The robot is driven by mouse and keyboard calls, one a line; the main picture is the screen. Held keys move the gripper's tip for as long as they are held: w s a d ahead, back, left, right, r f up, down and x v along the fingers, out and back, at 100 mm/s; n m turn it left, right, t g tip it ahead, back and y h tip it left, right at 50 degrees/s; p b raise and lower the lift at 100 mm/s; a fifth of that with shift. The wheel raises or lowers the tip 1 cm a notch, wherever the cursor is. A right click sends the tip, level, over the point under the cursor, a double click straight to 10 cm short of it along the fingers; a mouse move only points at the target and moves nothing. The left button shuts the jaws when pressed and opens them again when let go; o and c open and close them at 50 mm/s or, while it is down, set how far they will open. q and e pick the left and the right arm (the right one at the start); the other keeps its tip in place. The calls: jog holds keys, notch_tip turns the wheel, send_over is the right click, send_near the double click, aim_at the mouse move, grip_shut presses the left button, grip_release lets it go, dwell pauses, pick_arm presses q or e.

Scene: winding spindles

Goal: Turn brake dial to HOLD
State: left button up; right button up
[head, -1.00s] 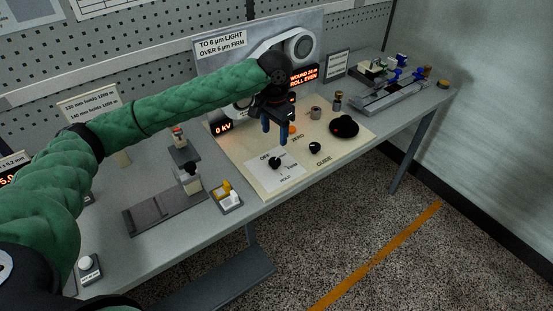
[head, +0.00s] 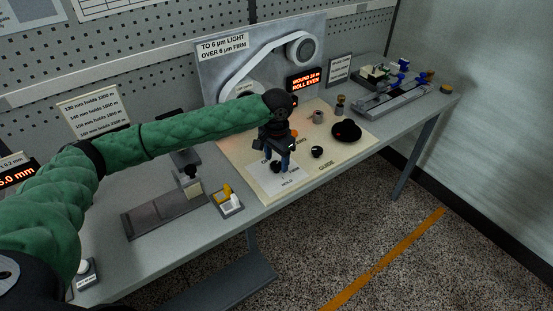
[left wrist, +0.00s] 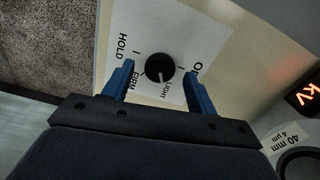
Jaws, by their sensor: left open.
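The brake dial (left wrist: 160,68) is a round black knob on a white label card (left wrist: 208,42) with OFF, LIGHT, FIRM and HOLD printed around it. In the left wrist view a pale mark shows on the knob's lower side, toward LIGHT, but the exact setting is hard to read. My left gripper (left wrist: 158,70) is open, its blue fingers on either side of the knob with gaps; contact is not visible. In the head view the left gripper (head: 278,161) is over the card (head: 284,184) and partly hides the dial. My right gripper is not in view.
A smaller black GUIDE knob (head: 317,152) and a wide black knob (head: 346,130) stand right of the dial on the cream panel (head: 325,170). A tray with yellow and white pieces (head: 229,205) lies left. The winding roll (head: 300,48) is behind.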

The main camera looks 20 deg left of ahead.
pick_arm(q)
jog(key=shift+f, duration=0.65)
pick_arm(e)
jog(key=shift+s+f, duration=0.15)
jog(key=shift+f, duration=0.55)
pick_arm(q)
jog(key=c, duration=1)
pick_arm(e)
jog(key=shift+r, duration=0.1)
